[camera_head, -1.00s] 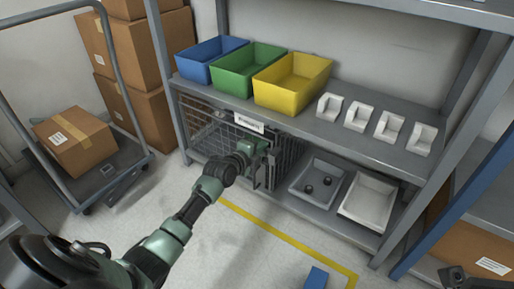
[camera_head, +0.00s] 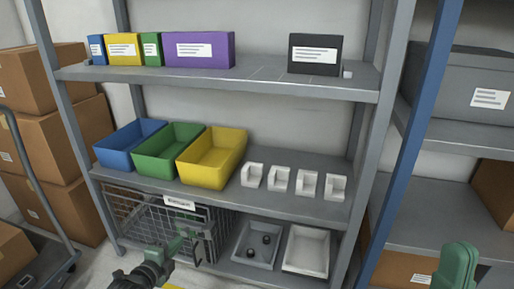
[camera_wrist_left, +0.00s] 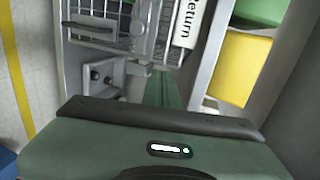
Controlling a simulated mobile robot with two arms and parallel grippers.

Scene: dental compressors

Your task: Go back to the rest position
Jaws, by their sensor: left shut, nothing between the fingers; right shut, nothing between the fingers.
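My left gripper (camera_head: 196,250) is shut and empty. In the head view it is low in front of the wire basket (camera_head: 150,222) on the lower shelf, near the basket's right end. I cannot tell whether it touches the wire. The left wrist view shows my gripper's green housing (camera_wrist_left: 160,145) close up, with the wire mesh beyond it. A white label (camera_wrist_left: 188,25) there reads "Return". A green part of my right arm shows at the lower right of the head view; no right fingers are visible.
Blue (camera_head: 128,145), green (camera_head: 165,152) and yellow (camera_head: 212,160) bins stand on the middle shelf above the basket. A blue-edged upright (camera_head: 415,130) stands at right.

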